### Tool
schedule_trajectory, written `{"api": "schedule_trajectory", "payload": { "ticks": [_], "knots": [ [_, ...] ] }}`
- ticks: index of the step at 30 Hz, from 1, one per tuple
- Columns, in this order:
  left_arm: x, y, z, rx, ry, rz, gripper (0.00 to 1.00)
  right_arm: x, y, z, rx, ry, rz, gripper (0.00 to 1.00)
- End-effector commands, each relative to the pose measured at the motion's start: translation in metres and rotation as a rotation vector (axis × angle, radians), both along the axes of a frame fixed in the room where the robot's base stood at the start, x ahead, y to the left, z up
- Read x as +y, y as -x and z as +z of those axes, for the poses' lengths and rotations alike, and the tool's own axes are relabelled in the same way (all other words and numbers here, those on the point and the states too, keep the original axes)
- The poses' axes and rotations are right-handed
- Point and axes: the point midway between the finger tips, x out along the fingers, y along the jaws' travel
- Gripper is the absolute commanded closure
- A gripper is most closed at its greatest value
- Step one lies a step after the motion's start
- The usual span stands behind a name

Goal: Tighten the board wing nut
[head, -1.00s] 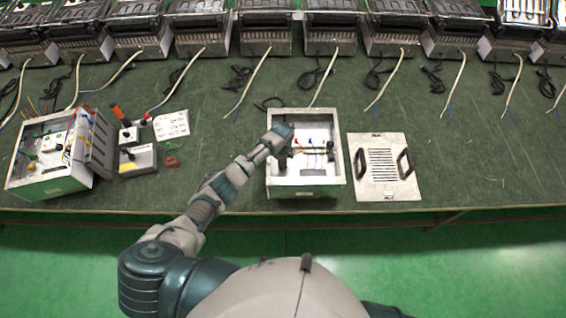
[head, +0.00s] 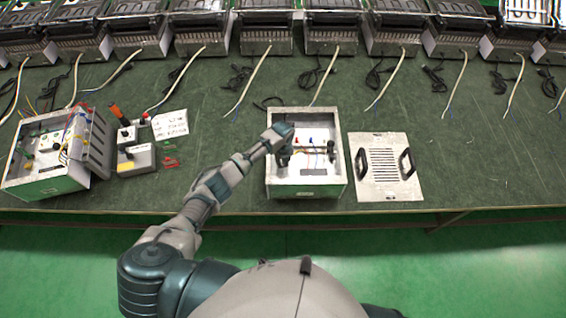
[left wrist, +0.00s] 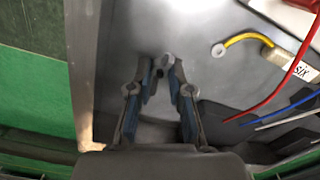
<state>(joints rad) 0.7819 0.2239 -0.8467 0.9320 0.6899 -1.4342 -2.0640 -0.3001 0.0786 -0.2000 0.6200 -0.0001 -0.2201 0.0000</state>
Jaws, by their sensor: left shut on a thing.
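An open metal box (head: 276,190) stands at the middle front of the green table, with wires and small parts inside. My left gripper (head: 285,160) reaches into its left part from above. In the left wrist view, its blue-padded fingers (left wrist: 164,78) close around a small grey wing nut (left wrist: 166,62) on the box's metal floor. The fingers hide part of the nut. The box's side wall (left wrist: 85,60) runs along the left of that view. My right gripper is out of view.
A vented cover plate with two black handles (head: 362,186) lies right of the box. Another wired box (head: 50,190) stands far left, beside small grey boxes (head: 140,162). In the left wrist view, red, blue and white wires (left wrist: 282,82) lie right of the fingers.

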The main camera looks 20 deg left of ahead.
Motion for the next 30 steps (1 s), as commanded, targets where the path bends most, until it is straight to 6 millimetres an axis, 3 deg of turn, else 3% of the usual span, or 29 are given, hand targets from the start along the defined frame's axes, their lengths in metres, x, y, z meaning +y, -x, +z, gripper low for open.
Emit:
{"api": "schedule_trajectory", "payload": {
  "ticks": [12,26,27,30],
  "knots": [
    [0.0000,-0.0036,0.0031,-0.010,0.001,-0.152,1.00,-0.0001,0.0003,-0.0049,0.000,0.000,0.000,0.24],
    [0.0001,-0.0043,0.0040,-0.012,0.000,-0.164,1.00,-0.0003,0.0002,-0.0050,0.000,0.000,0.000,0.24],
    [0.0001,-0.0043,0.0040,-0.012,0.000,-0.164,0.79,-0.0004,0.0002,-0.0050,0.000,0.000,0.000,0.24],
    [0.0000,-0.0038,0.0035,-0.011,0.001,-0.164,0.56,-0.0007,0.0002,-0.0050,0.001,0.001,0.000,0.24]
  ]
}}
